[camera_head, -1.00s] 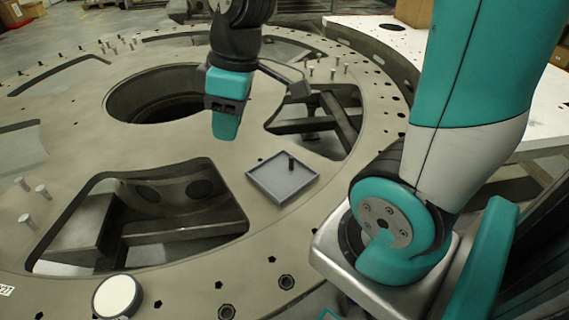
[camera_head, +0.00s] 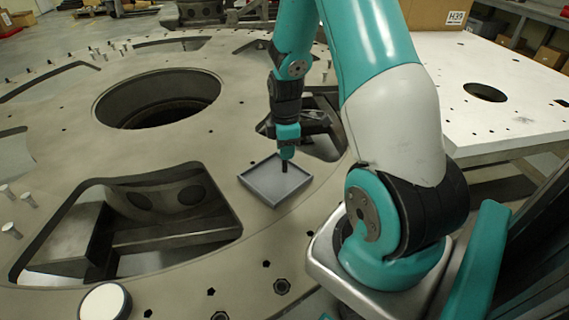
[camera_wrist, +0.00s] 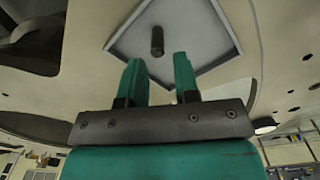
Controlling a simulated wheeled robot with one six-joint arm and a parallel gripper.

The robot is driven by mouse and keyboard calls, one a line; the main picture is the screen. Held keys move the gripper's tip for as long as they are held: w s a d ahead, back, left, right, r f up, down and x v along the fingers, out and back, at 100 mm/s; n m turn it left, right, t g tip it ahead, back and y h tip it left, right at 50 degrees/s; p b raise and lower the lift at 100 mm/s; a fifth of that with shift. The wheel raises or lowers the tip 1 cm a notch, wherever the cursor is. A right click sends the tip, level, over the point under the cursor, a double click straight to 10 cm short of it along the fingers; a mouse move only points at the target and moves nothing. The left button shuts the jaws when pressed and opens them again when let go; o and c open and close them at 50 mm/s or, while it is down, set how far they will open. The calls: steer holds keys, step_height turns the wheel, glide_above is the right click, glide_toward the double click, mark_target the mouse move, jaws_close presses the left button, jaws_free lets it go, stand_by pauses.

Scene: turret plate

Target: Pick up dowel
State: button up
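The dowel is a short dark peg standing upright in a shallow grey square tray (camera_head: 262,187) on the turret plate (camera_head: 95,150). In the head view the dowel (camera_head: 284,167) shows just under my gripper (camera_head: 286,153). In the wrist view the dowel (camera_wrist: 157,41) stands beyond the tips of my gripper (camera_wrist: 158,58), between the lines of its two teal fingers. The fingers are apart with an empty gap between them. The tray (camera_wrist: 190,62) lies behind the fingers in the wrist view. Whether the fingertips reach down beside the dowel cannot be told.
Large cut-outs open in the plate, one at the left front (camera_head: 150,215) and a round one at the back (camera_head: 160,98). Several small pegs (camera_head: 12,229) stand at the left. A white round cap (camera_head: 104,301) is at the front. A white table (camera_head: 480,115) stands at the right.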

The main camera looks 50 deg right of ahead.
mark_target(285, 171)
steer(key=shift+w+f+p, duration=0.15)
steer(key=shift+f+p, duration=0.65)
steer(key=shift+f, duration=2.45)
jaws_close()
